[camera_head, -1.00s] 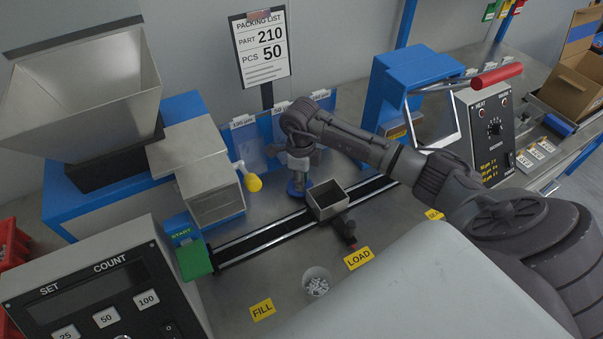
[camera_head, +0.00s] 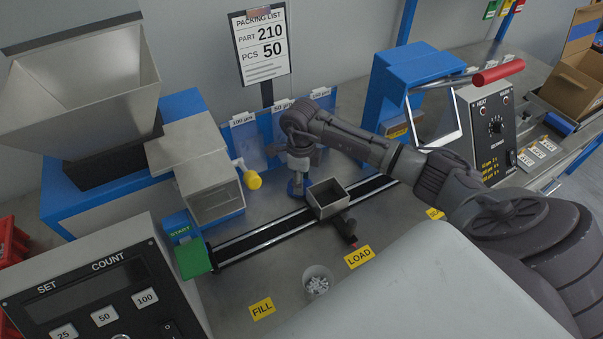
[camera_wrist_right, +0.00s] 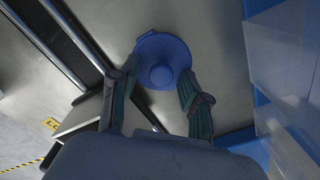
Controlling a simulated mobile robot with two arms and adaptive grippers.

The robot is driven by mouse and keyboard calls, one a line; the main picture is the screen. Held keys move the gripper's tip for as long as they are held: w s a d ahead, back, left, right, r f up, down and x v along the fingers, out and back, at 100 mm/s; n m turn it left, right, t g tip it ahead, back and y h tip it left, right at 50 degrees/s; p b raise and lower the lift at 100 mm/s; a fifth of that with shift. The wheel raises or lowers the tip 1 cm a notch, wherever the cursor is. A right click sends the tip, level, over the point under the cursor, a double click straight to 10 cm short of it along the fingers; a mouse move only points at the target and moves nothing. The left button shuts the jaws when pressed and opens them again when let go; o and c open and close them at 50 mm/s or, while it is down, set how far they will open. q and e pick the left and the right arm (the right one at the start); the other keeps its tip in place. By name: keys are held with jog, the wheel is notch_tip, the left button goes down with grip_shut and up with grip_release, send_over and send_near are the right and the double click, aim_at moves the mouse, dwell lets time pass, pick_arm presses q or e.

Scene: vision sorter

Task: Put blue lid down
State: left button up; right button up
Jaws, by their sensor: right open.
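The blue lid (camera_wrist_right: 162,60) is a round disc with a knob, lying on the grey bench in the right wrist view. It also shows in the head view (camera_head: 296,190), partly hidden under my right gripper. My right gripper (camera_wrist_right: 155,92) is open, with one finger on each side of the lid's knob. In the head view the right gripper (camera_head: 298,178) points down behind the rail, just left of the small open box. My left gripper is not in view.
A small open metal box (camera_head: 328,198) sits on the black rail (camera_head: 262,236) close to the right gripper. Clear bag panels (camera_wrist_right: 285,60) stand beside it. A yellow-knobbed crank (camera_head: 252,180) is to the left.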

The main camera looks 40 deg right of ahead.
jog(key=shift+r+p, duration=0.35)
jog(key=shift+r, duration=0.45)
notch_tip(320, 180, up, 11)
jog(key=b, duration=0.1)
jog(key=shift+b, duration=0.4)
